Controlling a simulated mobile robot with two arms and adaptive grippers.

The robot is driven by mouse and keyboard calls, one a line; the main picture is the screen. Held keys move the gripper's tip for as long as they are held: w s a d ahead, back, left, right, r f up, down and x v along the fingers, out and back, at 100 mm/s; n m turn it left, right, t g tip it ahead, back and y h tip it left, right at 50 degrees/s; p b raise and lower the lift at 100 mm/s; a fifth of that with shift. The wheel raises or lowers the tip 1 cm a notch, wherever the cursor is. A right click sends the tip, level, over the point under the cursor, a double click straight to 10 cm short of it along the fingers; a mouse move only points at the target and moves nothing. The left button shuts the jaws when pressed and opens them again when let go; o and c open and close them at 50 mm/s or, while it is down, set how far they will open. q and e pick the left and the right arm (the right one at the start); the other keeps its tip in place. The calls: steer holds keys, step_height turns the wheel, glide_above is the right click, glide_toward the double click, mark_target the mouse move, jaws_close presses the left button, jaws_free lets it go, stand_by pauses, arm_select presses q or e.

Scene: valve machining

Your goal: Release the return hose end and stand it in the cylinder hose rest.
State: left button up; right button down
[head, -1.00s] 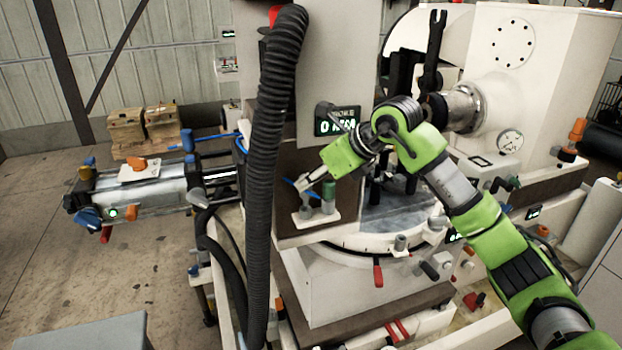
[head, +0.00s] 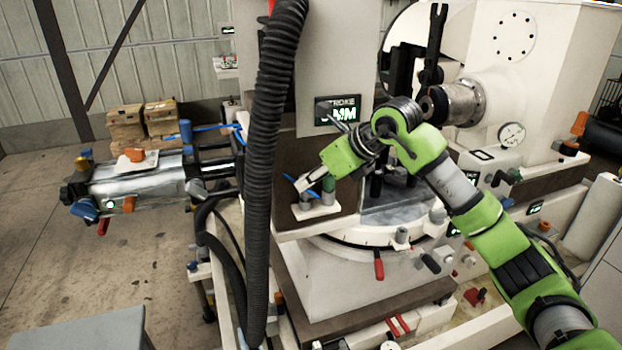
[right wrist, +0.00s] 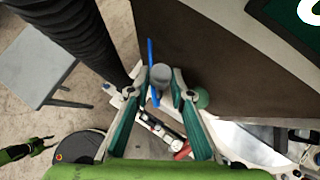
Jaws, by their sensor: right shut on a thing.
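My right gripper (head: 302,187) is closed around the upper part of a grey round fitting (right wrist: 161,76) with a blue lever (right wrist: 151,58). A green-capped post (head: 328,184) stands beside it on a small white block (head: 316,211) at the brown plate's front corner. Whether the fitting is the return hose end I cannot tell. A hydraulic cylinder (head: 145,184) with blue and orange parts lies at the left. A thin black hose (head: 230,262) hangs below it. The cylinder hose rest is not clearly identifiable. What appears to be my left gripper (right wrist: 43,142) shows small in the right wrist view, its jaws unclear.
A thick corrugated black hose (head: 270,150) hangs in front of the machine, left of my right gripper. A stroke display (head: 338,112) sits above the brown plate (head: 300,150). A grey table (head: 90,332) stands at the lower left.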

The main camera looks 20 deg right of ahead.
steer(key=shift+f, duration=0.25)
steer(key=c, duration=1.7)
jaws_free()
steer(key=shift+r, duration=0.1)
steer(key=v, duration=1.2)
steer(key=shift+s+a, duration=0.1)
